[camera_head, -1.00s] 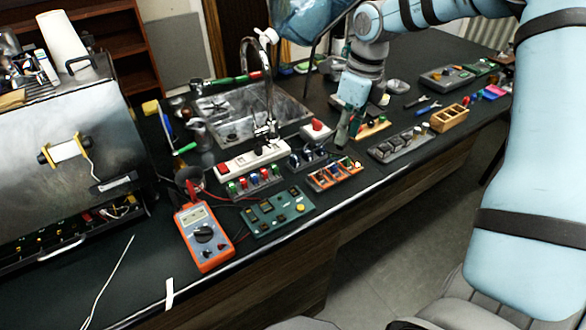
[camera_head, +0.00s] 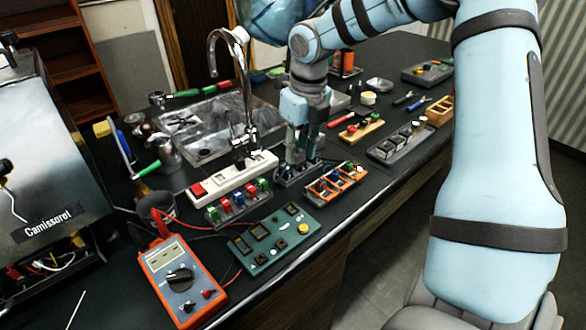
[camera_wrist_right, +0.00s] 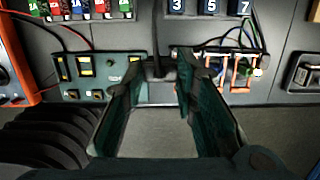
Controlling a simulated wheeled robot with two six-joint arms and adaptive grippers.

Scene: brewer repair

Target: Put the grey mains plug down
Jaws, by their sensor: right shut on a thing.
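My right gripper (camera_head: 299,158) is over the bench, just above or at the small black rack (camera_head: 287,180), pointing down. In the right wrist view its two fingers (camera_wrist_right: 160,72) close on a small dark piece between the tips. I take this to be the grey mains plug (camera_wrist_right: 158,68), but it is mostly hidden and its shape is unclear. In the head view the fingers cover it. Whether it touches anything below cannot be told. My left gripper is not in view.
A white power strip (camera_head: 222,182) with a red switch lies left of the gripper. In front are an orange compartment tray (camera_head: 345,185), coloured parts (camera_head: 240,204), a green board (camera_head: 275,247) and an orange multimeter (camera_head: 180,285). A tap (camera_head: 245,95) and sink stand behind.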

